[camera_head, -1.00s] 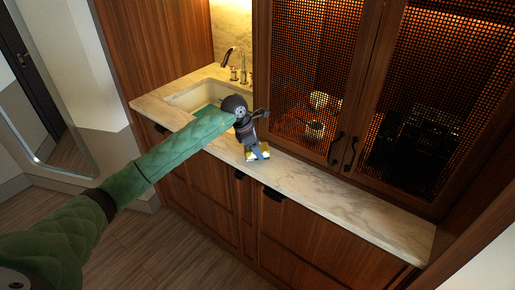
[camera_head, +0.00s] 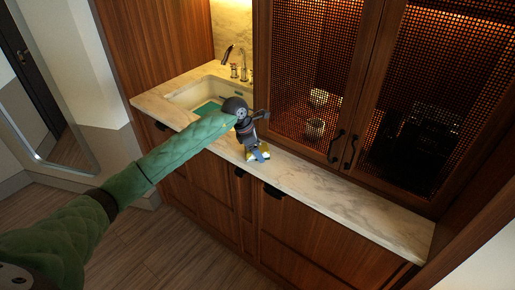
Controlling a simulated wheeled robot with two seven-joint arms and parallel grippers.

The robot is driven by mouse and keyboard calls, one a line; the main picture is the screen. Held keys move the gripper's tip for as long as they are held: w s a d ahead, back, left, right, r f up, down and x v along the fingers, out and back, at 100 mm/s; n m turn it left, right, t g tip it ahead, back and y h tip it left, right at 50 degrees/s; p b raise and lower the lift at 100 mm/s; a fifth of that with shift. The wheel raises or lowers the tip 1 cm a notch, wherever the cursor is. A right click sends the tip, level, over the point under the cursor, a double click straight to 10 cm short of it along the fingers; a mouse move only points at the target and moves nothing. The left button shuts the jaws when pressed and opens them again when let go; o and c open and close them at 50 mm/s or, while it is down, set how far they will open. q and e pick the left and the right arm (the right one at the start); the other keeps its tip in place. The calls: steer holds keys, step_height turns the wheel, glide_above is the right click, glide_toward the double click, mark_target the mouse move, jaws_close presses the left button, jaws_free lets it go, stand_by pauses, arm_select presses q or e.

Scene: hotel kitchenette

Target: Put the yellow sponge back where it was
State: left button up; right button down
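The yellow sponge (camera_head: 252,157) is at the front edge of the marble counter, to the right of the sink. Yellow shows on both sides of my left gripper's finger. My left gripper (camera_head: 260,156) reaches down to the sponge from above and appears shut on it; the near finger covers the sponge's middle, and the far finger is hidden. I cannot tell whether the sponge touches the counter or is held just above it. My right gripper is not in view.
Tall mesh-door cabinets (camera_head: 318,75) rise behind the counter (camera_head: 345,200). The counter to the right is clear.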

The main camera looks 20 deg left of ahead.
arm_select(q)
steer(key=shift+r, duration=0.1)
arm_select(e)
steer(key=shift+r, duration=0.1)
arm_select(q)
steer(key=b+v, duration=0.4)
steer(key=v, duration=0.7)
steer(key=shift+a+r, duration=0.2)
steer(key=shift+r, duration=0.3)
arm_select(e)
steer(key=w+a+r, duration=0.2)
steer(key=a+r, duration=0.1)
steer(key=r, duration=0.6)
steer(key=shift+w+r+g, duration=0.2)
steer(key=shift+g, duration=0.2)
arm_select(q)
steer(key=shift+d+f, duration=0.1)
